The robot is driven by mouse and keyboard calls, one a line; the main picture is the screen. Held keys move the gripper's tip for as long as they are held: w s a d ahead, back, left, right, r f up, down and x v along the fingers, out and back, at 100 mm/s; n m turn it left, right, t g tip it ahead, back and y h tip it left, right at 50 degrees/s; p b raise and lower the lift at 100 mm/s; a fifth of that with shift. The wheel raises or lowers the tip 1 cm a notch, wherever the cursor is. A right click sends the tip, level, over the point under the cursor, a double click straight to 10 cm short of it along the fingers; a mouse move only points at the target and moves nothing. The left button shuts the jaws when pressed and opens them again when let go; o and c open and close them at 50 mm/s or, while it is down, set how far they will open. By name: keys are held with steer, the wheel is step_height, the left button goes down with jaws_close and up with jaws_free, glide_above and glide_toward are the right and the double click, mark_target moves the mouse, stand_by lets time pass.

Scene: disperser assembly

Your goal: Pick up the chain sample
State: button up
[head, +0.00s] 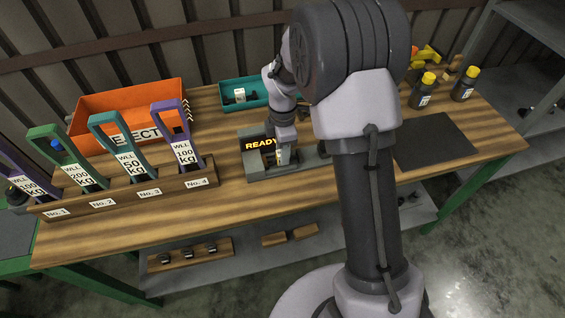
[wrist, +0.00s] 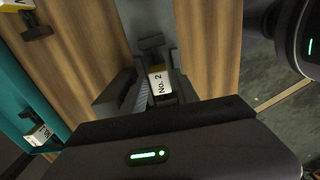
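A chain sample (wrist: 158,82) with a white and yellow "No. 2" tag shows in the wrist view, its dark end links above the tag. It is at the grey test machine (head: 270,170) whose display reads "READY". My gripper (wrist: 160,90) is over it, with one dark finger to the left of the tag and one to the right. The fingers look apart, with a gap on the left side; contact is not clear. The lower part of the sample is hidden by my gripper body. In the head view my gripper (head: 283,155) is low at the machine.
A rack (head: 130,195) with several tall WLL tags stands at left, before an orange reject bin (head: 130,95). A teal tray (head: 225,95) holds a tagged sample behind the machine. Dark bottles (head: 423,95) and a black mat (head: 430,140) are at right. The front table strip is clear.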

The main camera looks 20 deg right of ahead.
steer(key=shift+f, duration=0.75)
steer(key=shift+r, duration=0.2)
steer(key=shift+c, duration=0.3)
jaws_close()
